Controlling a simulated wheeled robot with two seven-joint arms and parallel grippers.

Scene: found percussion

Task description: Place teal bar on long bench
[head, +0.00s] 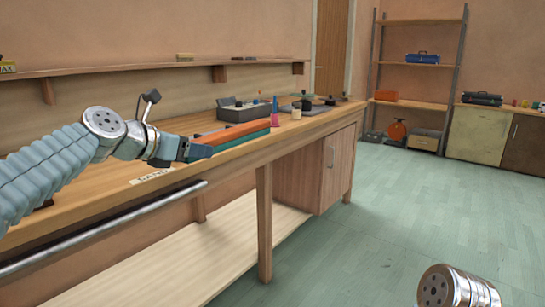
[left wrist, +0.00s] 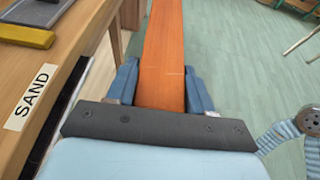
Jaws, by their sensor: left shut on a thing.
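My left gripper (head: 183,150) is shut on a long bar (head: 232,136). In the head view the bar has an orange upper face and a teal side. In the left wrist view only the bar's orange face (left wrist: 163,45) shows, between the blue fingers, with floor visible beyond it. The bar is held level and points away from the gripper, along the front edge of the long wooden bench (head: 105,203). The bench also shows at the left of the left wrist view (left wrist: 45,62). My right gripper is not in view; only part of my right arm shows at lower right.
A SAND label (head: 152,176) marks the bench's front. A dark grey tray (head: 243,112), a pink object (head: 275,119) and small items stand farther along the top. A yellow block (left wrist: 25,36) lies on the bench. A metal rail (head: 110,226) runs below its front edge.

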